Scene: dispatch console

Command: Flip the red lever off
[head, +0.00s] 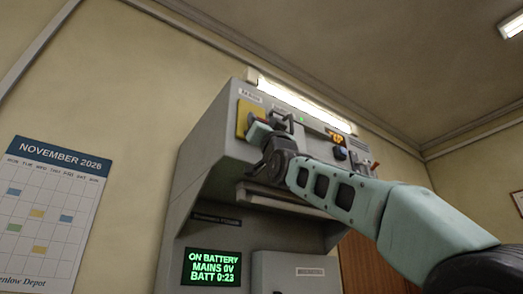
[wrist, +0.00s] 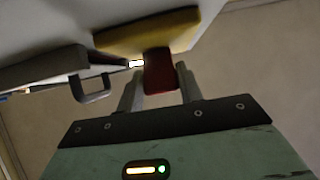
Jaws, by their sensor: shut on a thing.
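The red lever (wrist: 160,72) stands out from a yellow plate (wrist: 150,36) in the wrist view. My gripper (wrist: 160,85) has one finger on each side of the lever and is shut on it. In the head view, the yellow plate (head: 243,120) is at the left end of the grey console's (head: 215,135) sloped face. My gripper (head: 262,138) is up against that face beside the plate and hides the lever there. I cannot tell the lever's exact position from these views.
A dark handle (wrist: 92,90) juts out close to my gripper. A lit orange display (head: 336,137) and a dark knob (head: 340,153) are further right on the console. A green-lettered screen (head: 212,267) below reads on battery, mains 0V. A calendar (head: 45,215) hangs at left.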

